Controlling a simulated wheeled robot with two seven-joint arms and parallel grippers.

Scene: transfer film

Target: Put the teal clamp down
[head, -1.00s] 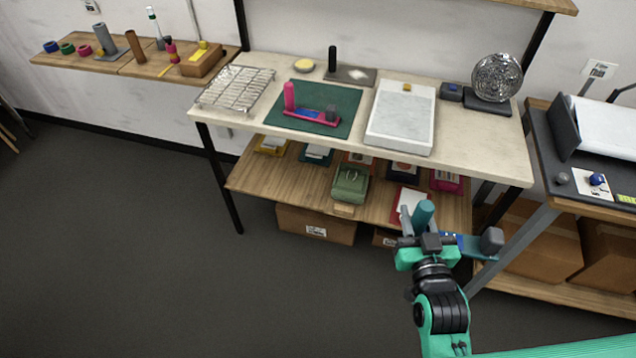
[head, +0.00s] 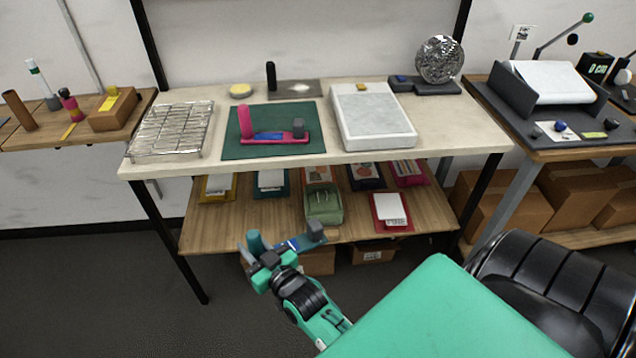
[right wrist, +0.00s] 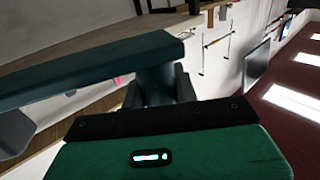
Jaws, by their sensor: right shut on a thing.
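The teal clamp (head: 288,245) is a flat bar with a teal cylinder handle at one end and a grey block at the other. My right gripper (head: 266,262) is shut on it and holds it in the air in front of the table, below the tabletop's height. In the right wrist view the teal clamp (right wrist: 90,70) crosses the left half, with its cylinder between the fingers (right wrist: 158,92). A similar pink clamp (head: 272,136) lies on a dark green mat (head: 240,150) on the table. My left gripper is out of view.
A lower wooden shelf (head: 225,225) carries packets and a green bin (head: 323,204). Bare tabletop shows along the front edge.

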